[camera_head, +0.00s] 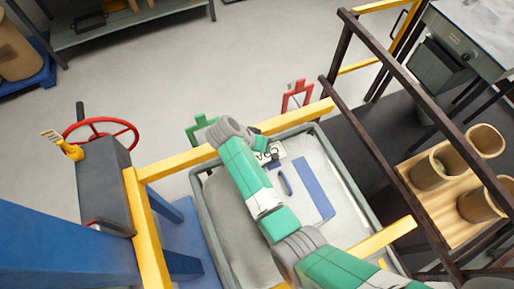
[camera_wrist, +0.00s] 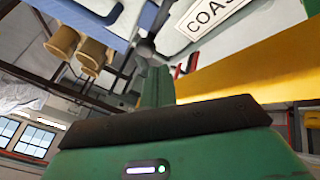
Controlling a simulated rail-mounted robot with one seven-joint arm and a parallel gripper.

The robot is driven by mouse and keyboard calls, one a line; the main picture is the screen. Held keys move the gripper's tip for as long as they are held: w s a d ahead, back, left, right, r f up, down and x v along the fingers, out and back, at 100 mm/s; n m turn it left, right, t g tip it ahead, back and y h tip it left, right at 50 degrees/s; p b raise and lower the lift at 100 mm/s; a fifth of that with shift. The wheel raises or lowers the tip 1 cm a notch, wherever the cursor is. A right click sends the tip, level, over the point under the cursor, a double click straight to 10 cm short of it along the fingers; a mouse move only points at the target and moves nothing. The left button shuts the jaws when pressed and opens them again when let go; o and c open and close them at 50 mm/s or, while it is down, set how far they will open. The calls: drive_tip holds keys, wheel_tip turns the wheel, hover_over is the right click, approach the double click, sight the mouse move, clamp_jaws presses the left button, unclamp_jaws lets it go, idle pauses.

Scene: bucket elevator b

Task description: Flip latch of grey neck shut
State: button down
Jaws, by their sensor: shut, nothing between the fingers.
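My gripper (camera_head: 261,143) is at the end of my green and grey arm, over the far end of a large grey tub. In the wrist view the shut fingers (camera_wrist: 157,84) point up the picture and hold nothing. Just past their tips is a small grey fitting with a rounded end (camera_wrist: 146,46), beside a white label reading "COA…" (camera_wrist: 208,14). It may be the latch, but I cannot tell its position or whether the fingers touch it. In the head view a small dark fitting (camera_head: 272,158) shows by the label (camera_head: 275,151). No grey neck is clearly identifiable.
A yellow rail (camera_head: 170,164) runs close behind the gripper. The tub (camera_head: 205,215) holds a blue strip (camera_head: 314,189) and a dark oval handle (camera_head: 285,181). Green (camera_head: 201,127) and red (camera_head: 298,94) brackets stand beyond. Dark railings and tan cups (camera_head: 433,170) are right.

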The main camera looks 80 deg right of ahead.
drive_tip(key=shift+v, duration=2.2)
drive_tip(key=w+a+r+n+t+h+p, duration=0.2)
drive_tip(key=w+r+n+t+h+p, duration=0.45)
drive_tip(key=w+r, duration=1.1)
drive_tip(key=w+a+r+n+t+y, duration=0.1)
drive_tip(key=w+a+r+t, duration=0.35)
drive_tip(key=r, duration=0.45)
drive_tip(key=w+a+r+n+t+y, duration=0.1)
drive_tip(key=w+a+r+n+t, duration=0.1)
drive_tip(key=w+a+r+t, duration=0.5)
drive_tip(key=a+r+n+t+y+p, duration=0.1)
drive_tip(key=a+r+n+t, duration=0.2)
drive_tip(key=a+r, duration=0.75)
drive_tip(key=a+r+n+t+y+p, duration=0.2)
drive_tip(key=a+r+n+t, duration=0.3)
drive_tip(key=r, duration=1)
drive_tip(key=s+a+r+n+t+y+p, duration=0.1)
drive_tip(key=s+a+r+n+t+y, duration=0.2)
drive_tip(key=s+a+r, duration=0.8)
wheel_tip(320, 180, up, 3)
drive_tip(key=a+t+y, duration=0.2)
drive_tip(key=shift+a+y, duration=0.3)
drive_tip(key=shift+y, duration=0.05)
